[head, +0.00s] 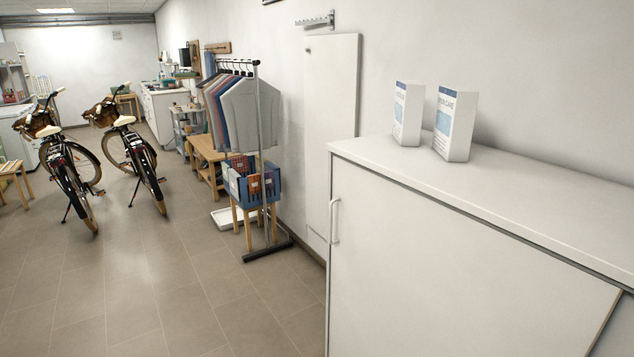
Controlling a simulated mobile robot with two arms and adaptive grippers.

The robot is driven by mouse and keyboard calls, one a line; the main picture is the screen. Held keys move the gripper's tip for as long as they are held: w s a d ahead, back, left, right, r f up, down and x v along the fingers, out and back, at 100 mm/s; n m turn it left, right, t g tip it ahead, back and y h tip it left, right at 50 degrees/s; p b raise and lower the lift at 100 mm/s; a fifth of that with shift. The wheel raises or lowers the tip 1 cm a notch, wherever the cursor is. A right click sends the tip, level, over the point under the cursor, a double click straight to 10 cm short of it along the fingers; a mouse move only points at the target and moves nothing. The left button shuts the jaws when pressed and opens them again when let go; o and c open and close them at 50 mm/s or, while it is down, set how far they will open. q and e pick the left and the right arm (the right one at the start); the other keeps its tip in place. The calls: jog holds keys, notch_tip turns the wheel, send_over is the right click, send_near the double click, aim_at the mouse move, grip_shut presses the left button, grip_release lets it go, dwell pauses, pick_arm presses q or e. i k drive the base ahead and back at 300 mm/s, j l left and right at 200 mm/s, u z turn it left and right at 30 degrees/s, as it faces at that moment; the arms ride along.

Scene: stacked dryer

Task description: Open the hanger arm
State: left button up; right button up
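A grey metal hanger arm (316,21) with notches along it is mounted high on the right wall in the head view. It sits above a tall white panel (332,130) that rests against the wall. I cannot tell from here how far the arm is folded out. Neither of my grippers shows in the head view.
A white cabinet (450,260) with a handle (335,221) fills the right foreground, with two cartons (455,124) on top. A clothes rack (262,160) and a blue crate (250,186) on a stool stand along the wall. Bicycles (70,170) stand left. The middle floor (170,270) is clear.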

aim_at(326, 20)
jog(key=i+j+u, duration=0.2)
jog(key=i+u, duration=0.15)
jog(key=i, duration=0.35)
jog(key=i+u, duration=0.4)
jog(key=i, duration=0.35)
jog(key=i+l+u, duration=0.2)
jog(key=i+u, duration=0.15)
jog(key=i, duration=0.35)
jog(key=i+l+z, duration=0.1)
jog(key=i+z, duration=0.25)
jog(key=i, duration=0.2)
jog(key=i+j+z, duration=0.1)
jog(key=i+z, duration=0.25)
jog(key=i, duration=0.15)
jog(key=i+j+z, duration=0.2)
jog(key=i+z, duration=0.15)
jog(key=i, duration=0.2)
